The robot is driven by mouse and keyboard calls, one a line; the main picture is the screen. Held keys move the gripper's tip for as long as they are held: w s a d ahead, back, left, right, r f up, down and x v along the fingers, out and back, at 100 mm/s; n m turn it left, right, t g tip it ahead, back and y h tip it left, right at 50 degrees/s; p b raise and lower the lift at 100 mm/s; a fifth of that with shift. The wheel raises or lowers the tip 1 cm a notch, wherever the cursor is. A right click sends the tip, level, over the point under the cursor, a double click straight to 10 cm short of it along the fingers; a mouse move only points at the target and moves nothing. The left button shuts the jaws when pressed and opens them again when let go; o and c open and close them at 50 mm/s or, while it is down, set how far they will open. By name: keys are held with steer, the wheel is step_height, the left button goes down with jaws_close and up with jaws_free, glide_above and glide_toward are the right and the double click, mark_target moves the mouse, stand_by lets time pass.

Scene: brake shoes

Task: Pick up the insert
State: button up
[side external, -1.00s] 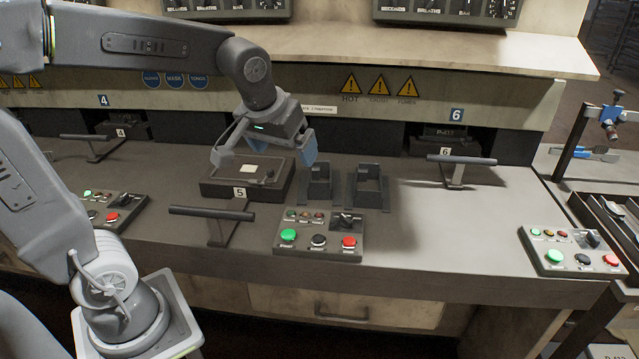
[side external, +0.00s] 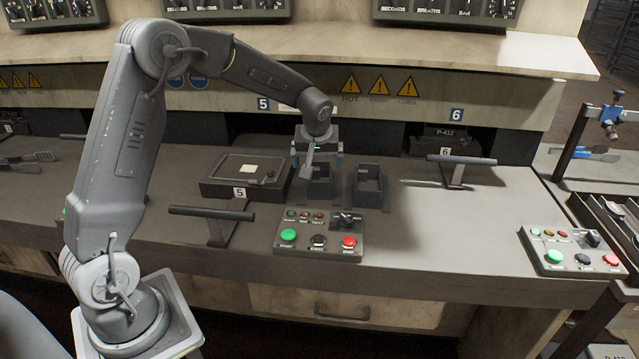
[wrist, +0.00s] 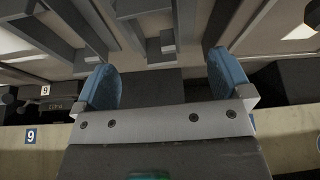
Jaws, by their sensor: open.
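My gripper (side external: 318,162) hangs over the left of two dark open-topped holders (side external: 318,190), with its fingers pointing down and hiding part of it. In the wrist view its two blue fingertips (wrist: 165,80) stand apart, with no held object visible between them. The right holder (side external: 369,188) stands beside it, clear of my gripper. I cannot tell which thing is the insert. A small cream piece (side external: 247,168) lies on the dark block marked 5 (side external: 215,190), to the left of my gripper.
A button panel (side external: 320,241) sits in front of the holders. A T-shaped handle (side external: 212,213) stands front left, and another handle (side external: 462,160) stands at right. The warning-sign panel (side external: 430,90) rises behind.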

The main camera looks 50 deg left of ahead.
mark_target(321, 175)
steer(key=shift+w+d+x, duration=0.1)
steer(key=shift+w+x, duration=0.05)
steer(key=shift+x, duration=1.65)
steer(key=shift+w+d+x, duration=0.1)
steer(key=shift+d+x, duration=0.05)
steer(key=shift+x, duration=1.6)
steer(key=shift+c, duration=0.2)
steer(key=c, duration=1.2)
steer(key=shift+r, duration=0.1)
steer(key=shift+c, duration=0.3)
